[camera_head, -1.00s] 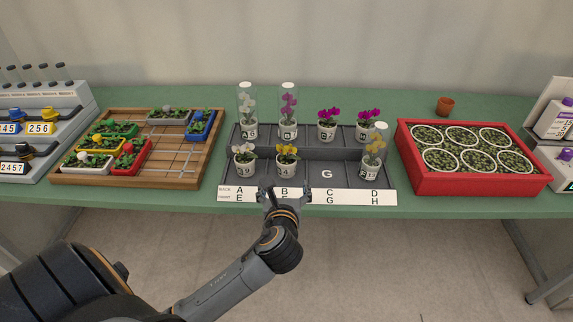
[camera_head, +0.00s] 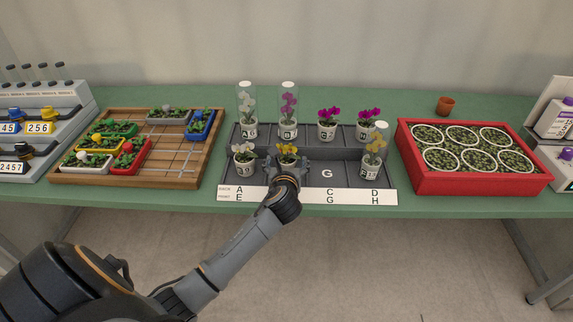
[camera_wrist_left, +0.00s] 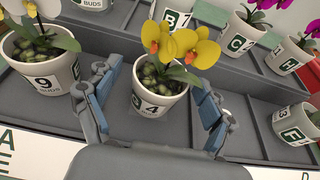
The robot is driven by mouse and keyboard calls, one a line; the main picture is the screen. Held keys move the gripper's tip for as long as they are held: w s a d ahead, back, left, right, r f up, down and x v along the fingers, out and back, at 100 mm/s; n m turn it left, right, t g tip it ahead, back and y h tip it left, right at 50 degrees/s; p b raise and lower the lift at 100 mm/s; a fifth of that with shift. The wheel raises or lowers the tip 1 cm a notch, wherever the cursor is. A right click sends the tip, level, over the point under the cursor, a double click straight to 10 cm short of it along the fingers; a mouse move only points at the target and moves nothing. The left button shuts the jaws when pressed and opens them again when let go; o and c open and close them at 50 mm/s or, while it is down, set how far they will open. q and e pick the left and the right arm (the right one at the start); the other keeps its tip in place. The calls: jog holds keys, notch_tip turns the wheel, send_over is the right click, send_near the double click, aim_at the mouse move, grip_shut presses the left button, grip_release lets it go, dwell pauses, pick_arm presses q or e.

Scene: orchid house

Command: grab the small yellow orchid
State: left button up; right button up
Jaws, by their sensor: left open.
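The small yellow orchid (camera_head: 287,152) stands upright in a white pot in the front row of the grey tray (camera_head: 345,154), second from the left. In the left wrist view the yellow orchid (camera_wrist_left: 158,98) shows its pot with a green mark and the number 4. My left gripper (camera_head: 287,164) is open, its fingers on either side of this pot. In the left wrist view the open left gripper (camera_wrist_left: 160,105) has a gap between each finger and the pot. In the head view the gripper hides most of the pot. My right gripper is not in view.
A white-flowered pot (camera_head: 244,157) stands just left of the gripper. A taller yellow orchid (camera_head: 374,152) under a clear tube is at the front right. Two purple-flowered pots and two tubed orchids fill the back row.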

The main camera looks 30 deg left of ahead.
pick_arm(q)
jog(key=shift+w+a+f, duration=0.15)
jog(key=shift+w+a, duration=0.05)
jog(key=shift+w, duration=0.2)
jog(key=shift+s, duration=0.1)
jog(key=shift+c, duration=0.4)
jog(key=c, duration=1.1)
jog(key=shift+c, duration=1)
